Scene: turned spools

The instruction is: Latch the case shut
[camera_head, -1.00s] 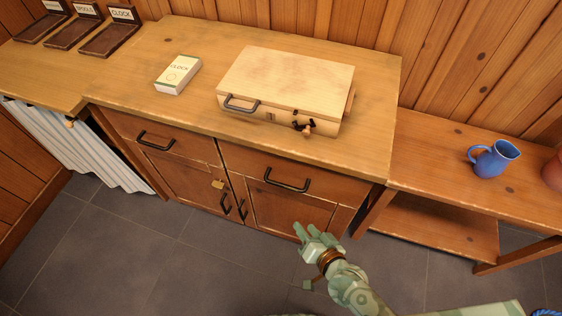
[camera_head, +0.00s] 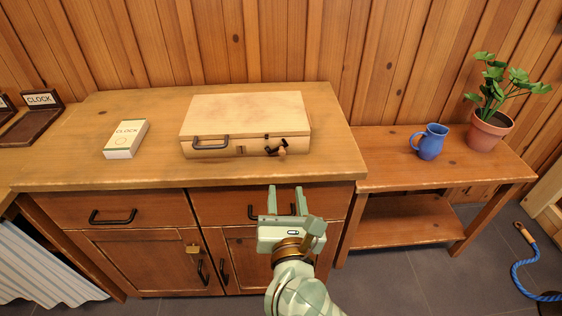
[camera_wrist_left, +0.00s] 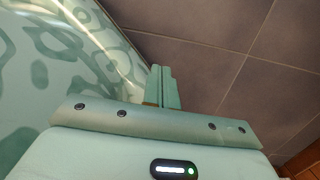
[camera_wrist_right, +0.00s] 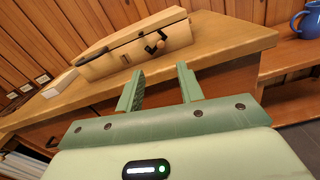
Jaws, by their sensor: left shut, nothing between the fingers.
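A pale wooden case (camera_head: 245,115) lies flat on the cabinet top, lid down. A dark carry handle (camera_head: 210,143) is on the left of its front. A dark latch with a wooden knob (camera_head: 281,151) is on the right of the front; it also shows in the right wrist view (camera_wrist_right: 155,44). I cannot tell whether the latch is engaged. My right gripper (camera_head: 287,190) is open and empty, in front of the cabinet and below the case. My left gripper (camera_wrist_left: 163,88) is shut and empty over the grey floor tiles, seen only in its wrist view.
A blue jug (camera_head: 431,141) and a potted plant (camera_head: 490,130) stand on the lower bench at right. A blue rope (camera_head: 520,275) lies on the floor.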

